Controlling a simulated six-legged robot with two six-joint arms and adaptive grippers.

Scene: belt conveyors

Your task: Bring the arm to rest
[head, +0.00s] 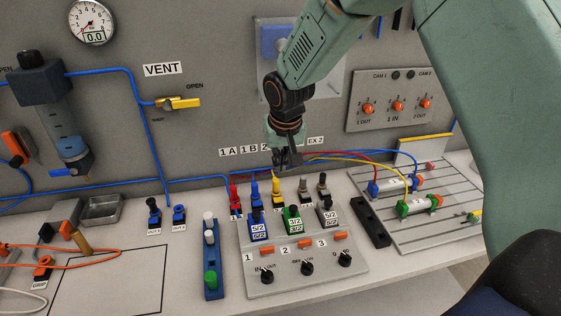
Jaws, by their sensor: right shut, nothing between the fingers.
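My right arm comes in from the upper right of the head view. Its gripper (286,156) points down in front of the grey back panel, above the row of coloured fittings. The jaws are shut and hold nothing. The gripper overlaps the panel labels and the start of the coloured hoses in the picture; I cannot tell whether it touches them. My left gripper is not in view.
Below the gripper stands a valve block (310,262) with levers and knobs. A slotted plate (425,233) with small cylinders lies at the right. A yellow vent handle (180,103) and a gauge (92,22) are on the panel. An outlined bench area (110,283) is mostly clear.

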